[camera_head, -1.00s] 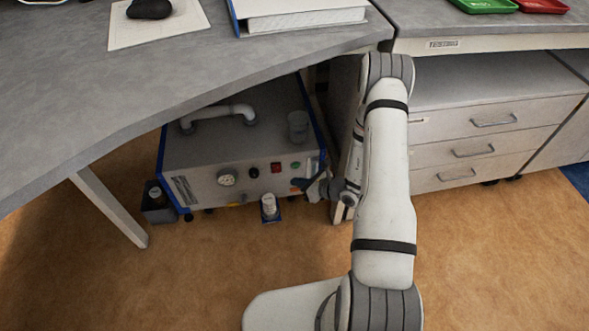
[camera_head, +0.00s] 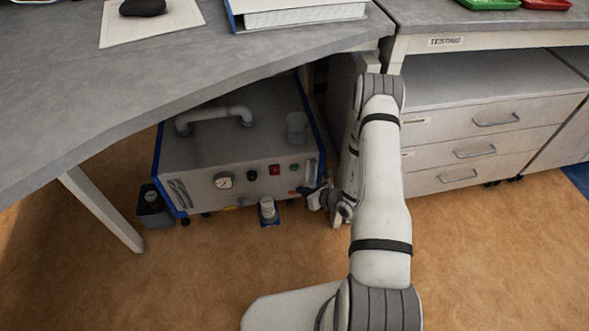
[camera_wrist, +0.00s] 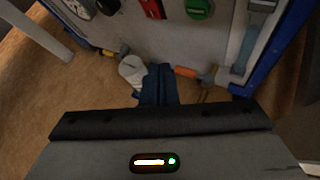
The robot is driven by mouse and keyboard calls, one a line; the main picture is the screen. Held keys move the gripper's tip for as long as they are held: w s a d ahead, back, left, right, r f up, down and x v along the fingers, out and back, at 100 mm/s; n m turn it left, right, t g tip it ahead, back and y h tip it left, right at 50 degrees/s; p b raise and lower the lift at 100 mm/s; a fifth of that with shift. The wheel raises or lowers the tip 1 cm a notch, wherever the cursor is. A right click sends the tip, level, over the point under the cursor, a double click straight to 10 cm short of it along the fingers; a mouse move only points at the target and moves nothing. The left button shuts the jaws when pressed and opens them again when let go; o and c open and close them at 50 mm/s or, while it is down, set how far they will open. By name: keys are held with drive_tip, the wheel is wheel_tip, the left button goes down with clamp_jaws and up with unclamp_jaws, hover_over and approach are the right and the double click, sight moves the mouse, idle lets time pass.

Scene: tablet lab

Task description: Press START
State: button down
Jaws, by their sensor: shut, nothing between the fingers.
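The grey machine (camera_head: 230,150) with blue edges stands on the floor under the desk. Its front panel carries a green button (camera_head: 294,167), which shows at the top of the wrist view (camera_wrist: 198,9) with small lettering I cannot read clearly. A red switch (camera_head: 274,170) is left of it, also in the wrist view (camera_wrist: 152,9). My gripper (camera_head: 295,192) is shut and empty, just below the green button in the head view. In the wrist view the closed dark blue fingers (camera_wrist: 157,72) point toward the lower panel, apart from the button.
A round gauge (camera_head: 223,180) and black knob (camera_head: 252,175) sit further left on the panel. A white bottle (camera_head: 267,206) stands in a small blue holder at the panel's foot. The desk (camera_head: 150,75) overhangs the machine. Drawers (camera_head: 480,150) stand to the right.

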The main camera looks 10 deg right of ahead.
sight(292, 171)
drive_tip(key=w+b, duration=0.1)
drive_tip(key=w, duration=0.5)
drive_tip(key=shift+w, duration=0.35)
idle(1.7)
drive_tip(key=shift+w+b, duration=0.35)
drive_tip(key=shift+w, duration=0.05)
drive_tip(key=shift+w, duration=0.45)
idle(0.5)
drive_tip(key=shift+s, duration=0.85)
